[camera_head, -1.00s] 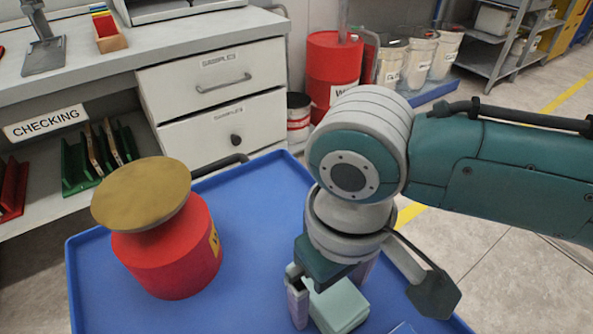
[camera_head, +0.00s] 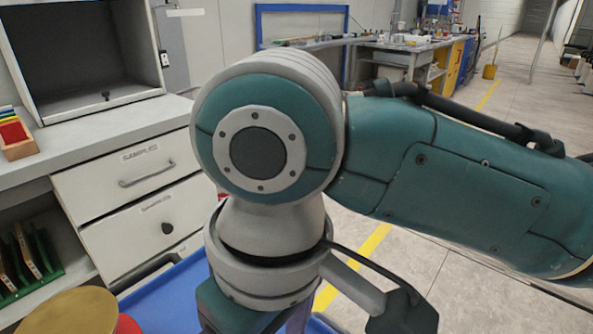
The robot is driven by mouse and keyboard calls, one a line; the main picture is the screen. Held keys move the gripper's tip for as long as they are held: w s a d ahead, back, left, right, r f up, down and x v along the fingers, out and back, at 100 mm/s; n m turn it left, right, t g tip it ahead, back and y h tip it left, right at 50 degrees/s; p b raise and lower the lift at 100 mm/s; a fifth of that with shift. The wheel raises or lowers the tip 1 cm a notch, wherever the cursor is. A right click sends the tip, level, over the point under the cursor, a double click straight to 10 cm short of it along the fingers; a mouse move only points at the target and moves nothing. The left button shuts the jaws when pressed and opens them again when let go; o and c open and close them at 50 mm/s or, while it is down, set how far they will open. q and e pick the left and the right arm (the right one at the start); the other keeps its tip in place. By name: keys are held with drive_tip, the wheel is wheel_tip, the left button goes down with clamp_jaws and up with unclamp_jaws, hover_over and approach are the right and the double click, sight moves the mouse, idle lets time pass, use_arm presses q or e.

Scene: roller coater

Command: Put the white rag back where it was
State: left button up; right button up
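My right arm comes in from the right and hangs down in the middle. My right gripper (camera_head: 250,316) is cut off by the bottom edge, with only its dark body and part of one pale finger showing. Its fingertips are out of view, so I cannot tell whether it is open or shut. No white rag can be made out now. The blue tray surface (camera_head: 168,291) shows in part behind and below the arm. My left gripper is not in view.
A red can with a brass-coloured lid (camera_head: 70,312) is at the bottom left. A grey bench (camera_head: 95,140) with drawers marked SAMPLES (camera_head: 130,172) stands at the left, with an open cabinet (camera_head: 80,50) on it.

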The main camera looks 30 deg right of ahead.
drive_tip(key=s+d+m+t, duration=0.2)
drive_tip(key=s+d+t, duration=0.1)
drive_tip(key=s+d, duration=0.7)
drive_tip(key=shift+d+f+h, duration=0.15)
drive_tip(key=shift+d+h, duration=0.25)
